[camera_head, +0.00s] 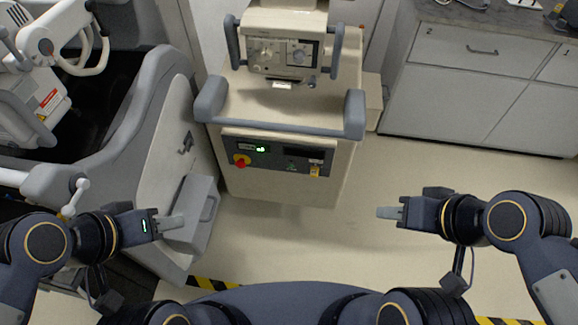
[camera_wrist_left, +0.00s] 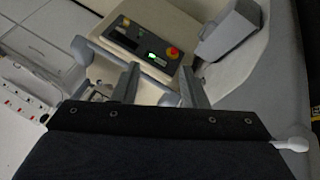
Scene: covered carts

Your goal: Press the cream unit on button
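The cream unit (camera_head: 285,183) stands in the middle of the head view, with grey bumpers and a dark front panel (camera_head: 278,156). The panel has a red knob on yellow (camera_head: 242,161), a green lit display (camera_head: 262,149) and a small yellow part at its right. The on button is too small to make out. The left wrist view shows the panel (camera_wrist_left: 140,44) beyond the fingers. My left gripper (camera_head: 172,223) is open and empty, below left of the panel and apart from it. My right gripper (camera_head: 388,212) is to the right, clear of the unit; its finger gap is unclear.
A grey-white machine (camera_head: 160,150) with a grey box (camera_head: 195,215) stands close at the left, by my left gripper. White drawers (camera_head: 470,90) stand at the back right. The floor (camera_head: 310,240) before the unit is clear.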

